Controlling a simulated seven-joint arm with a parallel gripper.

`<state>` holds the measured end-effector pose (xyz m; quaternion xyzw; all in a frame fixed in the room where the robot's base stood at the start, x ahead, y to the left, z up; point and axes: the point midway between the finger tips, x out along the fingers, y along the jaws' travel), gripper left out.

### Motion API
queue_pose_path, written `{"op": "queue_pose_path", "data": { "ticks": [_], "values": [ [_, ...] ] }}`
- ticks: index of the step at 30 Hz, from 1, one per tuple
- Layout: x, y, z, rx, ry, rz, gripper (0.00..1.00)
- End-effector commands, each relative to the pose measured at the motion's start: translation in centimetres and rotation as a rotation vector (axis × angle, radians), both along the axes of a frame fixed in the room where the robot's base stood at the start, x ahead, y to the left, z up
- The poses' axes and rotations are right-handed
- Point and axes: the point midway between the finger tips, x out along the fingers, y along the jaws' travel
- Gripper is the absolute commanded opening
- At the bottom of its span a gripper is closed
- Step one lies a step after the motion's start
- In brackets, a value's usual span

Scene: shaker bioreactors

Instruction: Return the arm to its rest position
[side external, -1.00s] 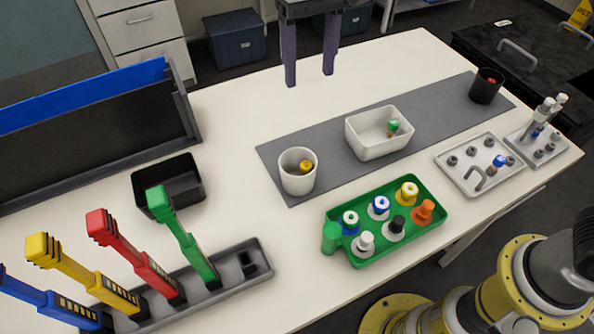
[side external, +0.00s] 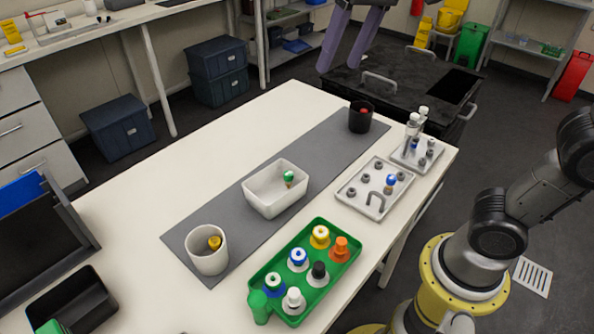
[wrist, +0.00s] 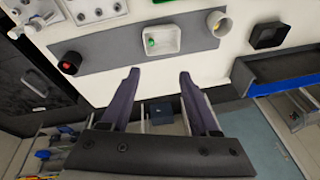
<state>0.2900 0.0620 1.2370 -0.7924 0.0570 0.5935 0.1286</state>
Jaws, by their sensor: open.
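My gripper (side external: 341,64) shows at the top of the side view, cut off by the frame edge. Its two purple fingers hang apart, beyond the far end of the white table (side external: 262,128). In the wrist view my gripper (wrist: 159,75) has its fingers spread with nothing between them. The white table edge and the grey mat (wrist: 105,53) lie ahead of the fingertips. Most of my arm is outside the side view; some yellow and black links show at the right.
The mat holds a black cup (side external: 361,117), a white bin (side external: 274,188) and a white cup (side external: 207,251). A green tray (side external: 258,283) of colour-capped bottles and two grey racks (side external: 362,203) stand nearby. A black cabinet (side external: 400,92) is behind. Space around the fingers looks clear.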

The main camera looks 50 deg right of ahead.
Motion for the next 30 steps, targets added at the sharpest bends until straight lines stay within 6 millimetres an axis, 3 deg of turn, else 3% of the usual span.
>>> {"op": "queue_pose_path", "data": {
  "ticks": [1, 6, 13, 19, 30],
  "values": [
    [-1.9, -1.4, -0.5, -0.003, -0.026, -0.010, 0.62],
    [-7.0, -4.4, -3.8, -0.031, -0.102, -0.004, 0.62],
    [-12.1, -6.2, -10.4, -0.092, -0.170, 0.065, 0.62],
    [-13.3, -6.3, -14.8, -0.137, -0.172, 0.178, 0.62],
    [-12.6, -6.3, -14.5, -0.164, -0.206, 0.233, 0.62]
  ]
}}
